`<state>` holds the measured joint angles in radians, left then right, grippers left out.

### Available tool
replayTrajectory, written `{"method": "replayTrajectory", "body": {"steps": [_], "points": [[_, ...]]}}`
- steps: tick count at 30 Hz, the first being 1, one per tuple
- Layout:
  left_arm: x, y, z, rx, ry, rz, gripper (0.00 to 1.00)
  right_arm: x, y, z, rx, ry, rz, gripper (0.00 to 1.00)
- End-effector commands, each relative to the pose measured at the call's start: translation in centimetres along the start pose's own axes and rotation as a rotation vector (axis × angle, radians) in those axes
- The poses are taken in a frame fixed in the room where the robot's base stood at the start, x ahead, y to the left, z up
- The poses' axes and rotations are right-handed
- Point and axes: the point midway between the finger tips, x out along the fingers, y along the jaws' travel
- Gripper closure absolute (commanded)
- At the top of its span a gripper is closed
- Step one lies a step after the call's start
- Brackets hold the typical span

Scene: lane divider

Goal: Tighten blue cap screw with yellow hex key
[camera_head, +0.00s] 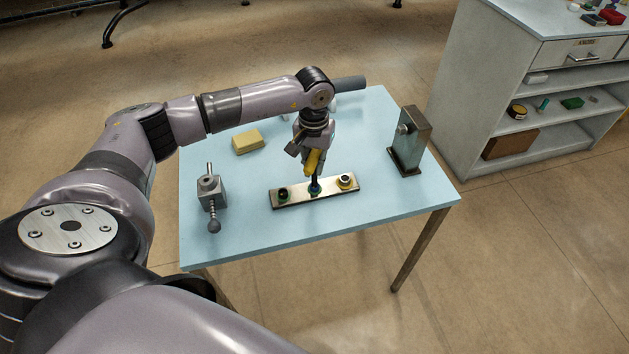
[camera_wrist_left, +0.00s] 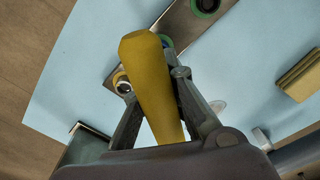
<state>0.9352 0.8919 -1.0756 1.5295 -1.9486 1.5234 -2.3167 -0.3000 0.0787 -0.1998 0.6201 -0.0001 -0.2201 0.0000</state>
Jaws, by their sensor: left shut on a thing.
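My left gripper (camera_head: 314,150) is shut on the yellow hex key (camera_head: 312,161), above the metal plate. In the left wrist view the yellow handle of the hex key (camera_wrist_left: 150,85) stands between the fingers. Its dark shaft points down at the blue cap screw (camera_head: 315,187), in the middle of the metal plate (camera_head: 298,193). The shaft tip meets or nearly meets the screw; I cannot tell whether it is seated. A green-ringed screw (camera_head: 283,194) is at the plate's left and a yellow-ringed screw (camera_head: 345,181) at its right. My right gripper is not in view.
On the light blue table (camera_head: 250,235) stand a grey vise-like block (camera_head: 211,191) on the left, a yellow sponge-like block (camera_head: 247,142) behind, and a tall metal stand (camera_head: 411,140) on the right. A shelf cabinet (camera_head: 480,90) stands beyond. The front of the table is clear.

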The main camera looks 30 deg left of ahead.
Motion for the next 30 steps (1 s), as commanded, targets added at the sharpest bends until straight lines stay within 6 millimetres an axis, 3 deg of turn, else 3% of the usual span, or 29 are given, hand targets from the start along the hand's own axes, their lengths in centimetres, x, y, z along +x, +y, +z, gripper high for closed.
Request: {"method": "replayTrajectory", "body": {"steps": [30], "points": [[-2.9,0.0,0.0,0.0,0.0,0.0,1.0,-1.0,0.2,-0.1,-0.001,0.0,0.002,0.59]]}}
